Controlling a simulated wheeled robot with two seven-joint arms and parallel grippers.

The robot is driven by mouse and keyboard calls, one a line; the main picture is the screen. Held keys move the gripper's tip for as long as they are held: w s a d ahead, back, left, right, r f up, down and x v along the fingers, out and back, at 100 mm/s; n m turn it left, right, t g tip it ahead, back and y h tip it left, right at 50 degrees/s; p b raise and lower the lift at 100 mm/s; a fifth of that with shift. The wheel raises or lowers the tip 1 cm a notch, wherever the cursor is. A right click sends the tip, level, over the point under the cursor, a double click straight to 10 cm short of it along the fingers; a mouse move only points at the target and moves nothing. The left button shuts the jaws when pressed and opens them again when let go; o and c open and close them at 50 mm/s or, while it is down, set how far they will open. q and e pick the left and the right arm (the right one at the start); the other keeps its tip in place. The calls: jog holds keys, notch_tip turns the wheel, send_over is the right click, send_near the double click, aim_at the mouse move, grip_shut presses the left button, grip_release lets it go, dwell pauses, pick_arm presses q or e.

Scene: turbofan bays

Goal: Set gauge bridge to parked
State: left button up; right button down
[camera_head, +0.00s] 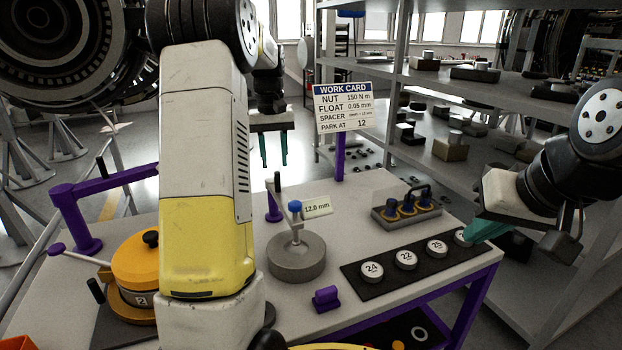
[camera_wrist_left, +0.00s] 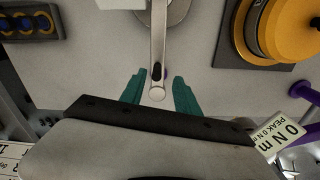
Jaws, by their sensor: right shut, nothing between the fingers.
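The gauge bridge (camera_head: 297,258) stands on the table as a round grey base with a post, a blue knob and a light bar reaching back. A tag (camera_head: 317,207) beside it reads 12.0 mm. An upright dark handle (camera_head: 278,182) stands near the bar's far end. My left gripper (camera_head: 274,164) is open above that end, pointing down. In the left wrist view the bar's rounded end (camera_wrist_left: 157,94) lies between the open fingers of my left gripper (camera_wrist_left: 159,76), without visible contact. My right gripper (camera_head: 487,231) is shut and empty beside the rightmost puck, partly covering it.
The work card (camera_head: 342,107) says park at 12. Numbered pucks (camera_head: 406,260) sit on a black strip at right, with a nut tray (camera_head: 407,211) behind. A yellow-orange device (camera_head: 137,262) and purple arm (camera_head: 75,217) stand at left. A small purple block (camera_head: 326,298) lies in front.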

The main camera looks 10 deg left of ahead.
aim_at(278, 191)
pick_arm(q)
jog(key=shift+w+f, duration=0.4)
jog(key=shift+w, duration=0.1)
jog(key=shift+w+f, duration=0.1)
jog(key=shift+f, duration=0.15)
notch_tip(278, 191, down, 7)
jog(key=shift+f, duration=0.15)
grip_shut()
dwell(1.0)
